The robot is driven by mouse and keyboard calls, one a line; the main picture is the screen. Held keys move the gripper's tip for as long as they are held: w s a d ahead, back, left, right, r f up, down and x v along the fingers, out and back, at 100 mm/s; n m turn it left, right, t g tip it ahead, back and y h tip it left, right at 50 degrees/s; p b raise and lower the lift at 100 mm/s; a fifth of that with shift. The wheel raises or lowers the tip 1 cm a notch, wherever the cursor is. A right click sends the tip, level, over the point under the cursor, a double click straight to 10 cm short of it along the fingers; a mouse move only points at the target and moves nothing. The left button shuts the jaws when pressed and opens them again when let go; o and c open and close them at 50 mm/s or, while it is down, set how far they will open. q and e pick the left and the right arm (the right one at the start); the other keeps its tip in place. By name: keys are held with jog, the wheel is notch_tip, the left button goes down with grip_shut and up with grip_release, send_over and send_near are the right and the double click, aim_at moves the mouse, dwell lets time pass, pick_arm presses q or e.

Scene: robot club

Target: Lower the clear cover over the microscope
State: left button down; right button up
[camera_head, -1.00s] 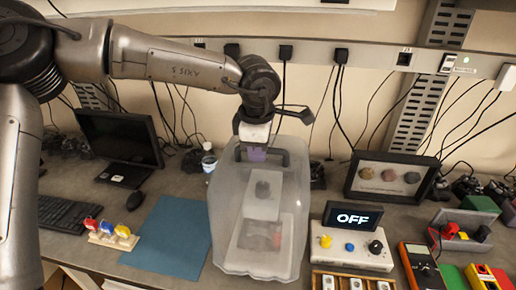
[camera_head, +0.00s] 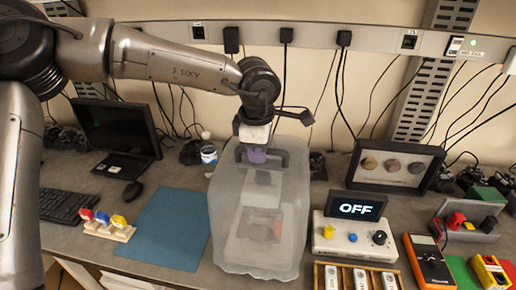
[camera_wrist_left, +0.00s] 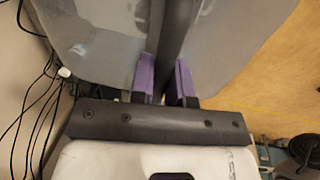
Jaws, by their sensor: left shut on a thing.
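The clear cover (camera_head: 232,215) is a cloudy, see-through box with a dark handle on top. It stands upright at the middle of the bench in the head view. The microscope (camera_head: 262,200) shows only blurred through its wall, so the cover is around it. My left gripper (camera_head: 257,156) is at the top of the cover, shut on its dark handle. In the left wrist view, the purple fingers (camera_wrist_left: 164,82) close on the dark handle bar (camera_wrist_left: 175,35). Whether the cover's lower rim touches the bench is hard to tell. My right gripper is not in view.
A blue mat (camera_head: 165,230) lies left of the cover, with a small rack of coloured pieces (camera_head: 107,225) beyond it. A bottle (camera_head: 208,157) stands close behind left. A wooden tray (camera_head: 355,277) is at front right.

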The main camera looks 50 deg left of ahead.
pick_arm(q)
jog(key=shift+f+b, duration=0.35)
jog(key=shift+f, duration=0.25)
jog(key=shift+f, duration=0.15)
jog(key=shift+f+b, duration=0.7)
jog(key=shift+b, duration=0.05)
jog(key=c, duration=1.5)
grip_release()
jog(key=o, duration=0.5)
